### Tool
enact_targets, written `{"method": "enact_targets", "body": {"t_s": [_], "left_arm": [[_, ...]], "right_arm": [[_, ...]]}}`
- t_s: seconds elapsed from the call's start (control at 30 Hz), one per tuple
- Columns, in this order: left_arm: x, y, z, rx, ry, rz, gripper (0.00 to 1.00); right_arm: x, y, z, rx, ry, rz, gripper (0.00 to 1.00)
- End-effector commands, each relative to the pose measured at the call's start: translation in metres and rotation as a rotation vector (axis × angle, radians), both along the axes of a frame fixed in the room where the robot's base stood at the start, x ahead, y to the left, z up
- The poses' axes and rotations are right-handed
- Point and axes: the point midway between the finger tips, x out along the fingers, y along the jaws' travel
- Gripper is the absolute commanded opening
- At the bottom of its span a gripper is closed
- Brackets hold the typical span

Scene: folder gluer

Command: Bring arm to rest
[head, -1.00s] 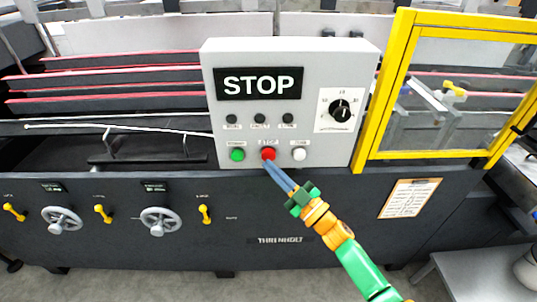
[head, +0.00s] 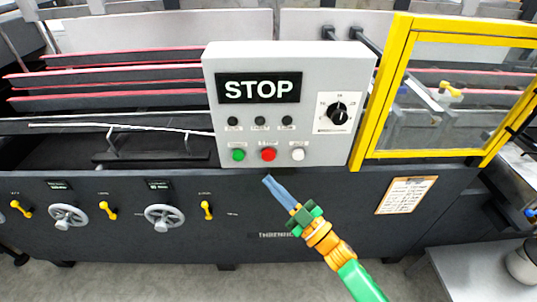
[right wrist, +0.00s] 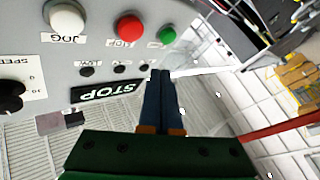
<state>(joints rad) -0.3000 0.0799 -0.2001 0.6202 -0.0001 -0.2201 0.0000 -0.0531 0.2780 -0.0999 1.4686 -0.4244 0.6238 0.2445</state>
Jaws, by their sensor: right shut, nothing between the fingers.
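My right gripper (head: 268,181) is shut and empty. In the head view its blue fingertips are just below the red button (head: 268,154) of the grey control box (head: 290,60), apart from it. In the right wrist view the shut fingers (right wrist: 160,76) point toward the box face, with the red button (right wrist: 130,28) beyond them. The green button (head: 238,155) and the white button (head: 298,154) sit on either side of the red one. The box shows a STOP sign (head: 258,88). My left gripper is not in view.
A black dial (head: 338,116) is on the box's right side. A yellow-framed guard (head: 385,95) stands right of the box. Handwheels (head: 165,217) and yellow levers (head: 206,210) stick out of the machine front at left. The floor in front is clear.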

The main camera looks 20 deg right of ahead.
Motion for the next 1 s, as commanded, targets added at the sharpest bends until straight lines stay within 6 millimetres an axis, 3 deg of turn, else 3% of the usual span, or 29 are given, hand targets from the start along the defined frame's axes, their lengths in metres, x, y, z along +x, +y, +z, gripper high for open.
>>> {"method": "enact_targets", "body": {"t_s": [0.67,0.77,0.87,0.9,0.97,1.0], "left_arm": [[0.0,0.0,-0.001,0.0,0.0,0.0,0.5],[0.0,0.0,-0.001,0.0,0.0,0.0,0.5],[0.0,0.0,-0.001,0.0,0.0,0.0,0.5],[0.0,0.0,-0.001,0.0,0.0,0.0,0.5],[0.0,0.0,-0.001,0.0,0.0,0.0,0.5],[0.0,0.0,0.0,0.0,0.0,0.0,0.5]], "right_arm": [[0.001,-0.001,-0.005,0.002,0.014,-0.005,0.0],[0.002,-0.011,-0.048,0.014,0.152,-0.069,0.0],[-0.015,-0.029,-0.14,0.021,0.441,-0.191,0.0],[-0.031,-0.036,-0.181,0.016,0.573,-0.24,0.0],[-0.063,-0.044,-0.237,0.003,0.764,-0.304,0.0],[-0.089,-0.048,-0.272,-0.009,0.89,-0.341,0.0]]}}
